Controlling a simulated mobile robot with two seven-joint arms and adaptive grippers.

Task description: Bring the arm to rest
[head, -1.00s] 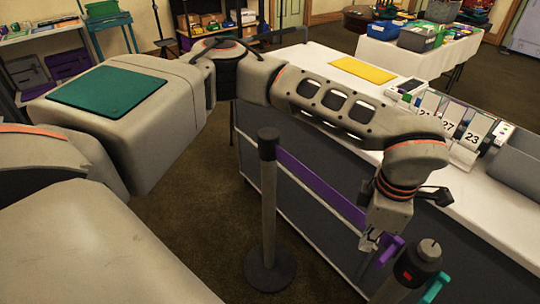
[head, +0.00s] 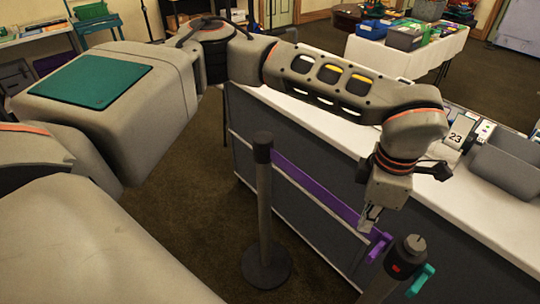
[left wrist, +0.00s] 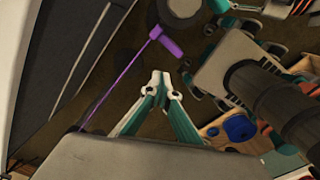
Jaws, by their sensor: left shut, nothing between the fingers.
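My left arm (head: 340,88) reaches from the left across the long counter, with its elbow links bent and the wrist pointing down. The left gripper (head: 368,224) hangs in front of the counter's side, close to a purple belt end (head: 379,246); I cannot tell whether they touch. In the left wrist view its fingertips (left wrist: 160,78) meet in a point, shut and empty, with the purple belt (left wrist: 120,85) beyond them.
A dark post (head: 264,200) on a round base carries the purple belt. The white-topped counter (head: 440,190) holds a grey bin (head: 508,165) and a number 23 card (head: 461,134). Floor left of the post is clear.

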